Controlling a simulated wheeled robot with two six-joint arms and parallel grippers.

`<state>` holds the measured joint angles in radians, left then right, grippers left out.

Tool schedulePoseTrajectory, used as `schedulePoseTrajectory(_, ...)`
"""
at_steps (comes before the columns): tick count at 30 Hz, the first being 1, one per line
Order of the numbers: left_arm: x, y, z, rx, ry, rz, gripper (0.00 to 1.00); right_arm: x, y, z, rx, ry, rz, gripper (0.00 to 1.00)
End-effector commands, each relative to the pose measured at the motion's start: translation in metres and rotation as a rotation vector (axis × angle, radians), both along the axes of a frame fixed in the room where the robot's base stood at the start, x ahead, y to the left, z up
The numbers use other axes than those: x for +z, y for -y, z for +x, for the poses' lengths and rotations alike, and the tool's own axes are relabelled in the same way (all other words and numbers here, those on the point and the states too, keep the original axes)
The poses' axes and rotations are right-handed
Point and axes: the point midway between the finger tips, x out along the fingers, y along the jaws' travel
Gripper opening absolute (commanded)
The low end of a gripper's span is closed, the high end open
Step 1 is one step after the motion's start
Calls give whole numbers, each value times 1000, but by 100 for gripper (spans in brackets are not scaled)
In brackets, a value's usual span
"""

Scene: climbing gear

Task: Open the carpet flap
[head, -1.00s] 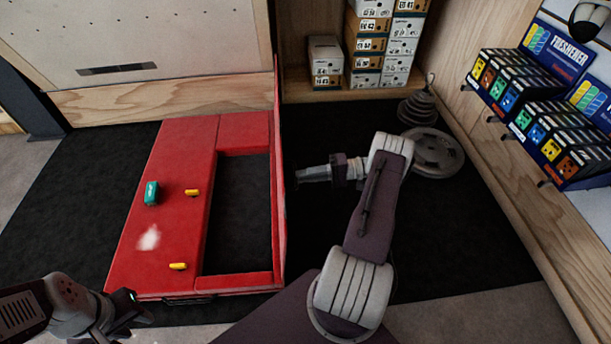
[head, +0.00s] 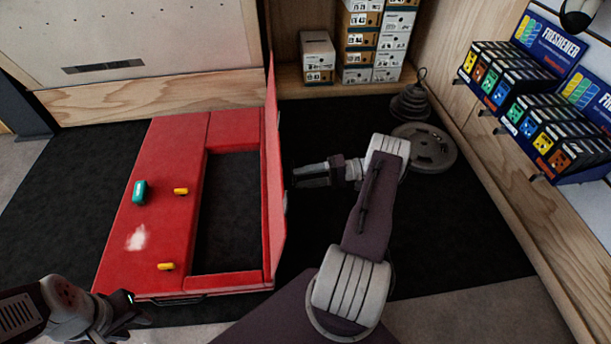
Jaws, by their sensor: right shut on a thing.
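The red pad (head: 152,205) lies on the black floor mat, with a dark rectangular opening (head: 228,210) in its right part. The red carpet flap (head: 274,170) stands up along the right edge of this opening, nearly edge-on and leaning a little right. My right gripper (head: 293,178) is at the flap's right side, shut on the flap. Its fingertips are partly hidden in shadow, so the exact grip is unclear. My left gripper (head: 132,312) hangs at the lower left, just in front of the pad's near edge, apart from the flap. Its jaws are too dark to read.
Weight plates (head: 424,148) lie right of my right arm. Shoe boxes (head: 374,45) stand at the back, and a freshener display (head: 535,100) lines the right wall.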

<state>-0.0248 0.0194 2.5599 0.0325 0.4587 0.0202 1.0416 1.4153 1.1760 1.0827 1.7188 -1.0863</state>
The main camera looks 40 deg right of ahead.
Motion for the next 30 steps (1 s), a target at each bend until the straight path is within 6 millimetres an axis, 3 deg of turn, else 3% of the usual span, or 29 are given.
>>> schedulePoseTrajectory(20,3,0,0,0,0,0,36,0,4,-2,-2,-4,-8,32)
schedulePoseTrajectory(30,16,0,0,0,0,0,36,10,56,-37,-4,2,-8,32)
